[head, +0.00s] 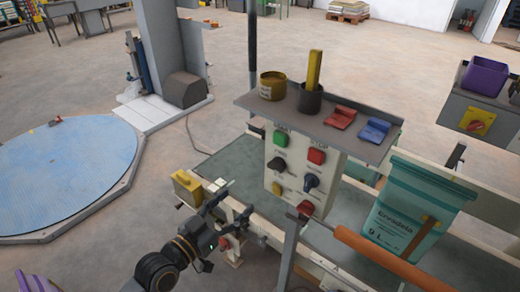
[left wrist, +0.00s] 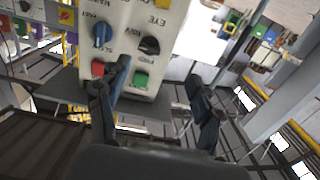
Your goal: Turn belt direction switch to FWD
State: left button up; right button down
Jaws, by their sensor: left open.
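The control panel (head: 291,175) stands upright over the conveyor. Its black switch knob (head: 280,163) sits below the green button (head: 281,138). In the left wrist view, upside down, the black knob (left wrist: 150,45) has REV and FWD lettering near it; I cannot tell which its pointer faces. My left gripper (head: 243,211) is open and empty, in front of the panel, lower and to the left of the knob. In the left wrist view my left gripper (left wrist: 158,76) has its fingers spread, with the green button (left wrist: 140,80) seen between them. My right gripper is not in view.
A blue knob (head: 311,181) and red button (head: 316,156) sit beside the black knob. A shelf (head: 320,121) with cups and clips overhangs the panel. A teal sack (head: 405,205) and orange roller (head: 380,252) stand right. A yellow box (head: 186,187) is left of the gripper.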

aim_at(273, 169)
pick_arm(q)
jog(key=shift+h, duration=0.3)
jog(key=x, duration=0.4)
jog(key=r+p+x, duration=0.1)
jog(key=x, duration=0.3)
jog(key=d+r+p+x, duration=0.1)
jog(key=x, duration=0.3)
jog(key=shift+d+r, duration=0.2)
jog(key=shift+w+d, duration=0.35)
jog(key=shift+f, duration=0.1)
jog(key=c, duration=1)
jog(key=shift+c, duration=0.7)
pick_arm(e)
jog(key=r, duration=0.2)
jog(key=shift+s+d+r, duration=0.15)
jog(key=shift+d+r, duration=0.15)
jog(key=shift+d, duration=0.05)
